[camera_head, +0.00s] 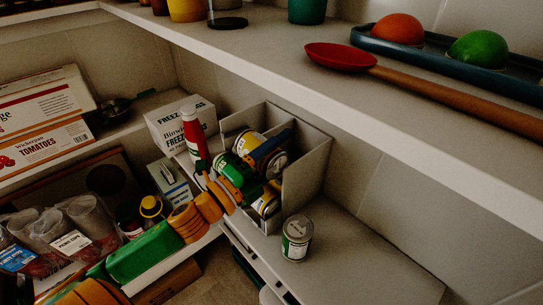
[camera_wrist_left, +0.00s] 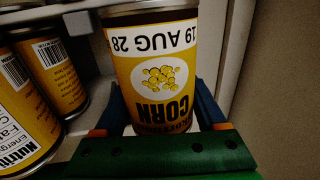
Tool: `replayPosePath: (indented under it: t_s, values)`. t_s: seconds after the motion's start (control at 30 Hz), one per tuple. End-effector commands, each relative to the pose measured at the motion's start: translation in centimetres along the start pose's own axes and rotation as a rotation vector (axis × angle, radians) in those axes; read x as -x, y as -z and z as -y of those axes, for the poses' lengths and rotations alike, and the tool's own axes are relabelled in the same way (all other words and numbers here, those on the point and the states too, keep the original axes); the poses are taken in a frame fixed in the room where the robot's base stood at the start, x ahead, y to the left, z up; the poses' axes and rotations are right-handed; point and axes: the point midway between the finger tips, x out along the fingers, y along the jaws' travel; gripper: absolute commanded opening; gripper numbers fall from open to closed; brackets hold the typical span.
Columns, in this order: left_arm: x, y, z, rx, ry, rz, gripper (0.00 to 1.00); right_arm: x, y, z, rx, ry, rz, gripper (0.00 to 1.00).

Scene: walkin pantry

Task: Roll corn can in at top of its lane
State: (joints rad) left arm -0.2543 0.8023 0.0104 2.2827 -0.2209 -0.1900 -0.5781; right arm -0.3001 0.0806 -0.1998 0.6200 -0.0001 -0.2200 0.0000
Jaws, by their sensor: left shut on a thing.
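The corn can (camera_wrist_left: 155,75) has a yellow label and shows upside down in the left wrist view, with "CORN" and "19 AUG 28" on it. My left gripper (camera_wrist_left: 168,115) is shut on it, with a blue finger on each side. In the head view the held can (camera_head: 249,142) is at the upper part of the grey lane rack (camera_head: 307,170), partly hidden by my left gripper (camera_head: 267,157). I cannot tell whether it touches the lane floor. My right gripper is out of view.
A can with a green and white label (camera_head: 297,238) stands on the shelf in front of the rack. A red bottle (camera_head: 194,135) and a freezer-bag box (camera_head: 172,125) stand left of it. The right shelf surface is clear.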

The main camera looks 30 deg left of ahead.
Motion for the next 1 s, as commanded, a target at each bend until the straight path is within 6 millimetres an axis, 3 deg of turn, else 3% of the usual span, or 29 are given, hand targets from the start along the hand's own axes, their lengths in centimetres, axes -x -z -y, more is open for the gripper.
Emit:
replayPosePath:
  t_s: [0.37,0.6,0.97,1.0]
  values:
    - [-3.1,0.0,-0.4,-0.001,0.002,-0.001,0.0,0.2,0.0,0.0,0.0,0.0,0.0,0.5]
    - [-2.7,0.0,-2.0,0.0,0.002,-0.001,0.0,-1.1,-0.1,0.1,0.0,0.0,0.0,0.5]
    - [-2.7,0.0,-2.1,0.0,0.001,-0.001,0.0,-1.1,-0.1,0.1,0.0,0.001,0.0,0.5]
    - [-2.7,0.0,-2.1,0.0,0.001,-0.001,0.84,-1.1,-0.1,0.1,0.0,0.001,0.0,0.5]
